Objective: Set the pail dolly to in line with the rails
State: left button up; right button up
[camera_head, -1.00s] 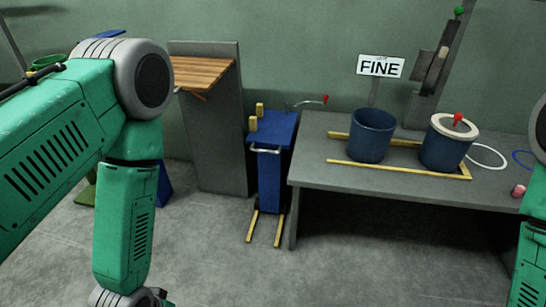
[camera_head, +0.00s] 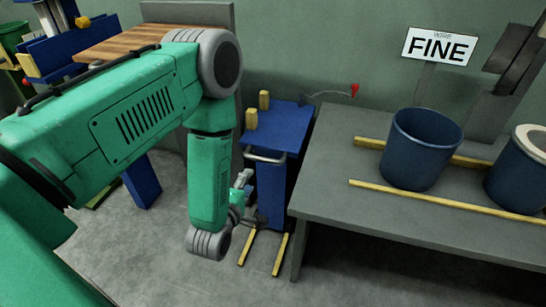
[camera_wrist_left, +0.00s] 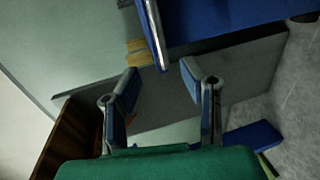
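The pail dolly, a blue upright cart (camera_head: 270,185), stands beside the grey table, with a flat blue top and a pale bar handle (camera_head: 265,158) on its front. Two yellow rails (camera_head: 280,255) lie on the floor at its foot. My left gripper (camera_head: 250,213) is partly hidden behind my forearm, close to the dolly's front left. In the left wrist view its two fingers (camera_wrist_left: 160,82) are apart with nothing between them. The handle (camera_wrist_left: 154,35) shows just beyond the fingertips, beside the blue dolly (camera_wrist_left: 225,20). My right gripper is out of view.
The grey table (camera_head: 330,205) on the right carries blue pails (camera_head: 420,150) and yellow strips (camera_head: 430,197). A FINE sign (camera_head: 438,46) stands behind. A wooden-topped stand (camera_head: 120,42) is behind my left arm. Bare floor lies in front of the dolly.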

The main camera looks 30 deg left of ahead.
aim_at(262, 159)
pick_arm(q)
jog(key=shift+b+x, duration=2.3)
jog(key=shift+x, duration=4.2)
grip_shut()
